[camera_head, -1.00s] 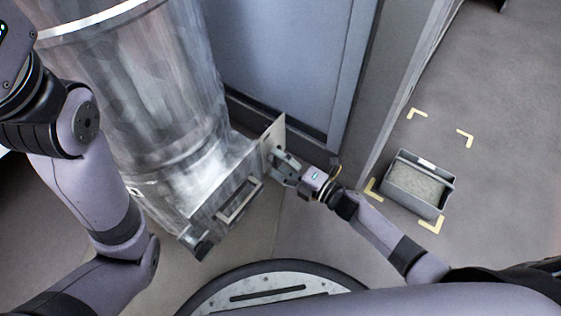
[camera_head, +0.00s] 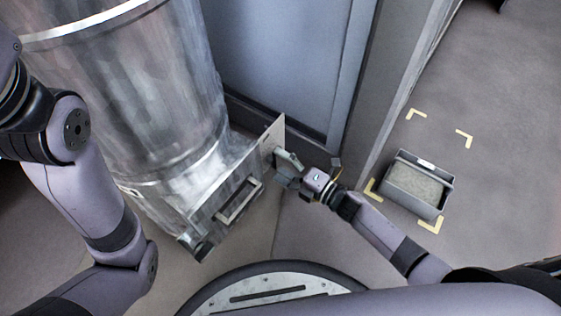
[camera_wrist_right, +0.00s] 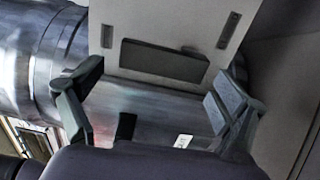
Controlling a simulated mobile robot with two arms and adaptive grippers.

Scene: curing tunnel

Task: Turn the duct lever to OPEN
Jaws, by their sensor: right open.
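The metal duct (camera_head: 165,100) stands at the left in the head view, with a flat end plate (camera_head: 272,140) on its lower right side. In the right wrist view this pale plate (camera_wrist_right: 195,18) has two narrow dark slots and a dark bar (camera_wrist_right: 165,60) across its face, which looks like the lever. My right gripper (camera_head: 285,166) is close to the plate. In the right wrist view its fingers (camera_wrist_right: 158,92) are spread apart, one toward each end of the bar, with a gap between them. I cannot tell any contact or read OPEN. My left gripper is out of view.
A grey bin (camera_head: 418,186) with pale contents stands on the floor at the right, among yellow corner marks. A metal box with a rectangular handle (camera_head: 240,202) sits at the duct's foot. A blue-grey panel (camera_head: 275,60) rises behind. The floor at far right is clear.

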